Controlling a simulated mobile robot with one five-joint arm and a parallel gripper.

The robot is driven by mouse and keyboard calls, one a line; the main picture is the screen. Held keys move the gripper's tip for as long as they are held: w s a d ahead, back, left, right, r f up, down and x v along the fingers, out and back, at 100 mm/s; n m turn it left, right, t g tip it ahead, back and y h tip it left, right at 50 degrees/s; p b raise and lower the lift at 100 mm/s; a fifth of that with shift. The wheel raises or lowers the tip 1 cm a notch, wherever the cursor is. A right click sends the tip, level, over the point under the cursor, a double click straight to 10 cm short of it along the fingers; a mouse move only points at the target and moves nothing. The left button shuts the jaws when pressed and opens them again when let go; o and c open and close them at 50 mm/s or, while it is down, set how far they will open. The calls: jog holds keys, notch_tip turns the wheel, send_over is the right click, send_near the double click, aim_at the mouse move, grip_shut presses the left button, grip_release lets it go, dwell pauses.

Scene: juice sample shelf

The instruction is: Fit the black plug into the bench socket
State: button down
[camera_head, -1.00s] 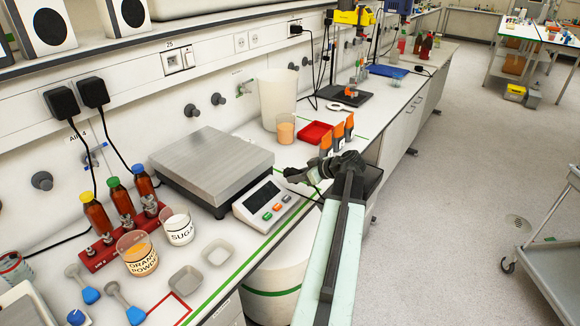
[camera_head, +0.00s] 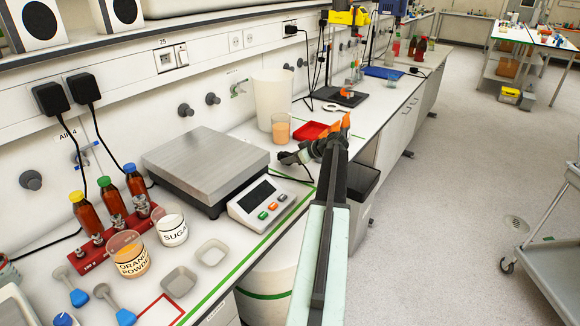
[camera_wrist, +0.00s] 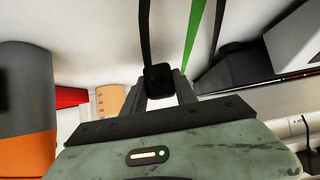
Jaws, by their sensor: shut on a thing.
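In the wrist view, a small black plug (camera_wrist: 158,84) sits between the two grey fingers of my gripper (camera_wrist: 161,88). A black cable runs from it toward the top of the picture. In the head view my gripper (camera_head: 292,157) is over the bench, just right of the scale. Pale socket faces (camera_head: 236,42) are set in the wall rail, well behind and left of my gripper. I cannot tell which one is the bench socket.
The steel-topped scale (camera_head: 206,160) stands left of my gripper. A white beaker (camera_head: 273,95), a glass of orange liquid (camera_head: 281,127) and a red tray (camera_head: 310,131) stand behind it. Two black plugs (camera_head: 50,98) fill the rail at left. Open floor lies right of the bench.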

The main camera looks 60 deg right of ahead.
jog(key=shift+f+b, duration=0.35)
jog(key=shift+f, duration=0.7)
jog(key=c, duration=1)
grip_release()
jog(key=shift+o, duration=0.2)
jog(key=shift+r, duration=0.3)
jog(key=p+v, duration=0.7)
jog(key=v, duration=0.5)
jog(key=shift+s+r, duration=0.1)
